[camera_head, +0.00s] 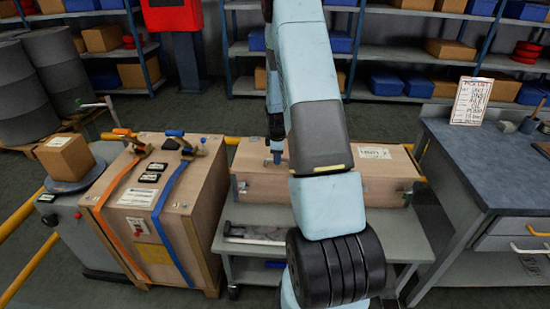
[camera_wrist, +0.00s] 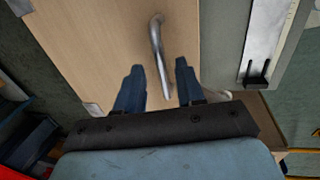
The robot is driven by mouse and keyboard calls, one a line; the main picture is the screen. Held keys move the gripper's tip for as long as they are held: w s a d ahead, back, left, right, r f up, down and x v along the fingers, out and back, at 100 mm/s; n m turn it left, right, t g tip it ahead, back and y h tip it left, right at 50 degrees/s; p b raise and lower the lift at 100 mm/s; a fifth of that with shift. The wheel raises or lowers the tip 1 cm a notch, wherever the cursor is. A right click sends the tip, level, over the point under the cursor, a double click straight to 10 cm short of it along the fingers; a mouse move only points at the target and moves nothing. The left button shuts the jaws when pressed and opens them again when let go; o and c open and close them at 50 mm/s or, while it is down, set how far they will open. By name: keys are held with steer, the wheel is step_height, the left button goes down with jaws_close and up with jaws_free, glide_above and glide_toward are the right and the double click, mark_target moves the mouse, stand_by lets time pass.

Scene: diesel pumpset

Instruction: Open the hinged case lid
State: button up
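A long wooden case (camera_head: 258,187) rests on a grey cart in the head view, its lid (camera_head: 340,157) lying flat and shut on top. My arm hides the middle of the case. My gripper (camera_head: 277,157) points down at the lid's left part. In the wrist view a bent metal handle (camera_wrist: 157,35) stands on the pale wooden surface (camera_wrist: 95,45). My gripper (camera_wrist: 160,65) is open, with one dark blue finger on each side of the handle. Whether either finger touches it, I cannot tell.
A strapped wooden crate (camera_head: 150,200) stands left of the cart (camera_head: 325,225). A workbench (camera_head: 490,165) stands to the right. Shelves with blue and brown boxes line the back. A flat metal piece (camera_head: 255,233) lies on the cart before the case.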

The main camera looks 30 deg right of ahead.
steer(key=shift+f, duration=0.35)
steer(key=shift+w, duration=0.1)
jaws_close()
stand_by(0.4)
